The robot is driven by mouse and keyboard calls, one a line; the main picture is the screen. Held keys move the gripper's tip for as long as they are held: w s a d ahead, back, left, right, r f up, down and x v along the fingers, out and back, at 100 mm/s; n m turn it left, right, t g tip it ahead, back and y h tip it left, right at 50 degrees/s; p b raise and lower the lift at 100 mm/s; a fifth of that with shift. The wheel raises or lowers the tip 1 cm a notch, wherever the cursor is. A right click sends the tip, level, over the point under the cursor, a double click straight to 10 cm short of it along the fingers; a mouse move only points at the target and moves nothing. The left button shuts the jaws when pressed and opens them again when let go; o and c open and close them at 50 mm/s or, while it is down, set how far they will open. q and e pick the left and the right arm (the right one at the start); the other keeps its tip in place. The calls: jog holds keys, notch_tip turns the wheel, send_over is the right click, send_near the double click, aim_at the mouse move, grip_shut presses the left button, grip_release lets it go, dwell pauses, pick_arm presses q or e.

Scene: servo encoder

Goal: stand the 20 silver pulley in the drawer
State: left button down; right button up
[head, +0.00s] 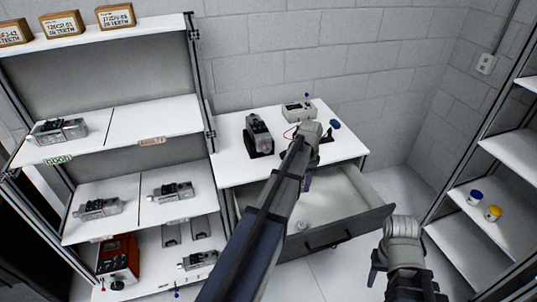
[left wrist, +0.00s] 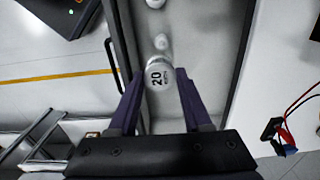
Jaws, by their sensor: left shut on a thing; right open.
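The silver pulley (left wrist: 158,74), marked 20, is between the purple fingers of my left gripper (left wrist: 158,92), which is shut on it. The open drawer (head: 352,197) is under the white worktop, and its floor shows behind the pulley in the left wrist view. My left gripper (head: 307,181) is over the drawer in the head view, where my arm hides the held pulley. I cannot tell whether the pulley touches the drawer floor. My right gripper (head: 374,276) is open and apart, to the right of the drawer front.
A small silver piece (head: 302,225) lies in the drawer; rounded pieces show near the held pulley in the left wrist view (left wrist: 160,42). A dark device (head: 258,135) and a grey box (head: 298,111) stand on the worktop (head: 230,168). Shelves flank both sides. The drawer's right part is clear.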

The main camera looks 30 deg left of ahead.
pick_arm(q)
jog(key=w+d, duration=1.3)
jog(key=shift+d, duration=0.2)
dwell(1.2)
dwell(0.4)
notch_tip(320, 180, down, 24)
jog(key=b, duration=2.4)
jog(key=shift+f, duration=0.25)
jog(key=shift+f+b, duration=0.7)
jog(key=shift+b, duration=0.25)
